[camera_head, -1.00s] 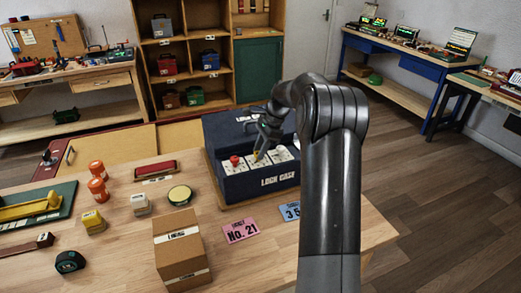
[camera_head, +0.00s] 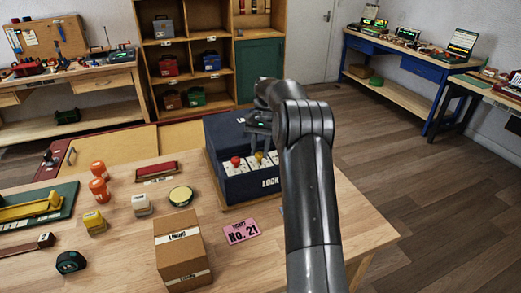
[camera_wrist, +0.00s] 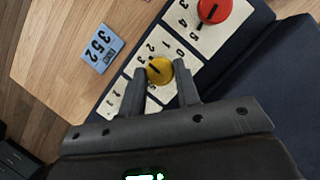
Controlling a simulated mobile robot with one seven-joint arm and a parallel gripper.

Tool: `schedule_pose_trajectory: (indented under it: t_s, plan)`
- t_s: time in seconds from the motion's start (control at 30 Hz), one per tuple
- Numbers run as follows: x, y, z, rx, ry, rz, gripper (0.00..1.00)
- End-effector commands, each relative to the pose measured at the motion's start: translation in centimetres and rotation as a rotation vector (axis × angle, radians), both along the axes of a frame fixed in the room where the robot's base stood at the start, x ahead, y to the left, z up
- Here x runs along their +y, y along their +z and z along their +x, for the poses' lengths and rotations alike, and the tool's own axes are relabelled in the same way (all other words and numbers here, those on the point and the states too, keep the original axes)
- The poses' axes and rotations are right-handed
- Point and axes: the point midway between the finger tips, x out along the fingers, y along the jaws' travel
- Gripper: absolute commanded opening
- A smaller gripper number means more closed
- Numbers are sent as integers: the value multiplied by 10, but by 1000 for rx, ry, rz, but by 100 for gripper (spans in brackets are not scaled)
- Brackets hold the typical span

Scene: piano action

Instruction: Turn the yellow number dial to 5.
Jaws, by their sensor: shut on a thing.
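The yellow dial (camera_head: 259,156) is the middle one on the dark blue lock case (camera_head: 223,148), right of a red dial (camera_head: 235,161). In the wrist view the yellow dial (camera_wrist: 159,70) sits on a white plate with printed numbers. Its dark pointer line slants to the upper left in that picture, toward about the 2 or 3; the exact number is hard to read. My gripper (camera_wrist: 160,88) has one finger on each side of the dial and is shut on it. In the head view my gripper (camera_head: 258,138) is partly hidden by my arm.
The red dial (camera_wrist: 214,10) is close beside my gripper in the wrist view. A blue card reading 352 (camera_wrist: 102,48) lies on the table. A pink ticket No. 21 (camera_head: 241,231) and a cardboard box (camera_head: 182,250) stand in front of the case.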

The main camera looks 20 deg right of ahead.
Motion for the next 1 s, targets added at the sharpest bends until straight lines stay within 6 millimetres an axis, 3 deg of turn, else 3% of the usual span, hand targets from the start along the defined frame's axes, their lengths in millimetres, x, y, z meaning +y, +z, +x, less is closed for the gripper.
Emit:
schedule_pose_trajectory:
  t_s: [1.0]
  plan:
    - [8, 1, 2, -3, 967, -3, 7]
